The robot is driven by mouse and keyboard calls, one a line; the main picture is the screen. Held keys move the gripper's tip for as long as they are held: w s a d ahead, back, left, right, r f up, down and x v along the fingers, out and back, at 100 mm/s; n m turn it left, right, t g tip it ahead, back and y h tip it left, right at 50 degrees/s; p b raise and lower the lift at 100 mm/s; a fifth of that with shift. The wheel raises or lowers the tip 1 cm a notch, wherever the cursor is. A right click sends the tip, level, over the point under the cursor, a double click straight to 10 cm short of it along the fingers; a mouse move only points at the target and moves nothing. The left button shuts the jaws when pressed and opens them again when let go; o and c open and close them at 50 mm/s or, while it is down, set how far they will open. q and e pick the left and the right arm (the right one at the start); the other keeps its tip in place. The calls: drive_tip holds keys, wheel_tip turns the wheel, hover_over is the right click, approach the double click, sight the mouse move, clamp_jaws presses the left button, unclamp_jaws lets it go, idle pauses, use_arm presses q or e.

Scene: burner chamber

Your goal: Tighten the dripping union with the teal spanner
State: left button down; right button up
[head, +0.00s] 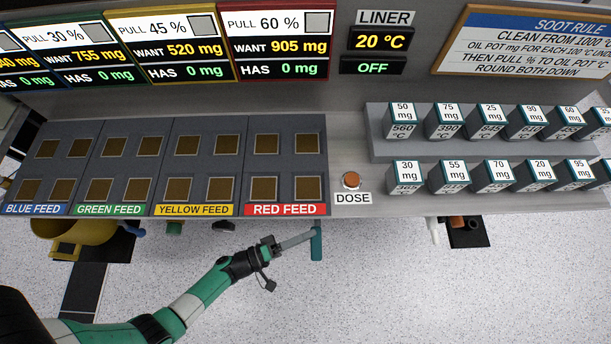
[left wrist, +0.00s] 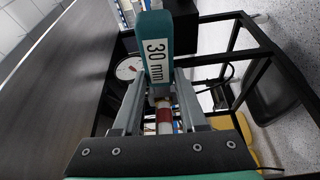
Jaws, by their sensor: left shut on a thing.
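The teal spanner (head: 316,244) is in my left gripper (head: 308,236), just in front of the bench's front edge in the head view. In the left wrist view the spanner (left wrist: 154,30) shows a white label reading 30 mm, and the grey fingers (left wrist: 157,85) are shut on it. A white and red pipe-like piece (left wrist: 164,117) shows between the fingers; I cannot tell whether the spanner touches it. I cannot make out the dripping union or any drip. My right gripper is in neither view.
The bench holds feed trays (head: 180,190), a red DOSE button (head: 351,180) and rows of labelled blocks (head: 447,178). In the left wrist view a round dial (left wrist: 127,68) is left of the spanner, and a black frame (left wrist: 275,60) stands right. Open floor (head: 420,290) lies before the bench.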

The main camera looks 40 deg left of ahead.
use_arm(q)
drive_tip(key=shift+f+m+h, duration=0.3)
drive_tip(key=shift+f+m, duration=0.2)
drive_tip(key=shift+m, duration=0.2)
drive_tip(key=shift+r+n+p, duration=0.25)
drive_tip(key=shift+n+p, duration=0.05)
drive_tip(key=shift+p, duration=0.1)
drive_tip(key=shift+s+d+f+b, duration=0.2)
drive_tip(key=shift+s+d, duration=0.65)
drive_tip(key=shift+s, duration=0.05)
drive_tip(key=shift+s+d+f+b, duration=0.2)
drive_tip(key=shift+s+d, duration=0.65)
drive_tip(key=shift+s, duration=0.05)
